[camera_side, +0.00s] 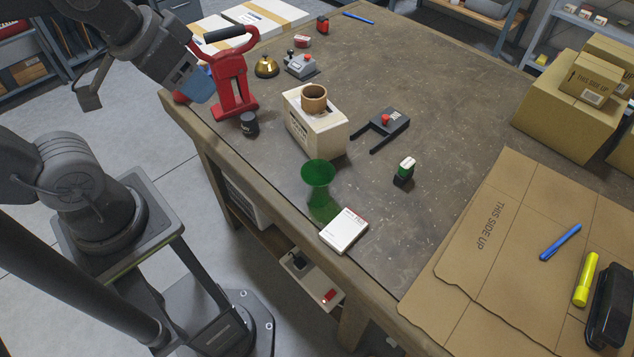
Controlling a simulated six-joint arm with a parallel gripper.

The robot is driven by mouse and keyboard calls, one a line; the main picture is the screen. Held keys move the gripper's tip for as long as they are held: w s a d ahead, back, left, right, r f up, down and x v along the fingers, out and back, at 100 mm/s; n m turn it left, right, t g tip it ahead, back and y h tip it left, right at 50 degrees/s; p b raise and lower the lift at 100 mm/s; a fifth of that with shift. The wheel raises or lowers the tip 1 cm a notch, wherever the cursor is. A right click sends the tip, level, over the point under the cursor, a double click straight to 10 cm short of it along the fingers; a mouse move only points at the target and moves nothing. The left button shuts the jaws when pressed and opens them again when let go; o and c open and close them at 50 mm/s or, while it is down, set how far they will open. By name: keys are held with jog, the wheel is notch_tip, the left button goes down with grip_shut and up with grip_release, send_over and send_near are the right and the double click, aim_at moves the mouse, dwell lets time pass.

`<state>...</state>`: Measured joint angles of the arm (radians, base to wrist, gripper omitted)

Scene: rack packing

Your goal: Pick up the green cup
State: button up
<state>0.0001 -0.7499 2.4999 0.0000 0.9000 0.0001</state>
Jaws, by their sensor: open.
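The green cup (318,180) stands upright near the left edge of the workbench, a tall shape with a flared top and narrow waist. My gripper (88,97) is at the upper left, with a dark hooked finger showing beyond the bench edge. It is open, far from the green cup and touching nothing I can see. Its other finger is not clear.
A red clamp-like tool (232,82) stands near my arm. A dark fork-shaped device (389,123) and small green-white item (405,171) lie right.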

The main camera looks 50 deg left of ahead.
jog(key=shift+o, duration=0.5)
jog(key=o, duration=0.8)
jog(key=shift+o, duration=0.2)
jog(key=n+g, duration=0.6)
jog(key=n, duration=1.2)
send_over(318, 179)
jog(key=s+d, duration=0.2)
notch_tip(318, 179, down, 14)
notch_tip(318, 179, down, 13)
jog(key=shift+f, duration=0.2)
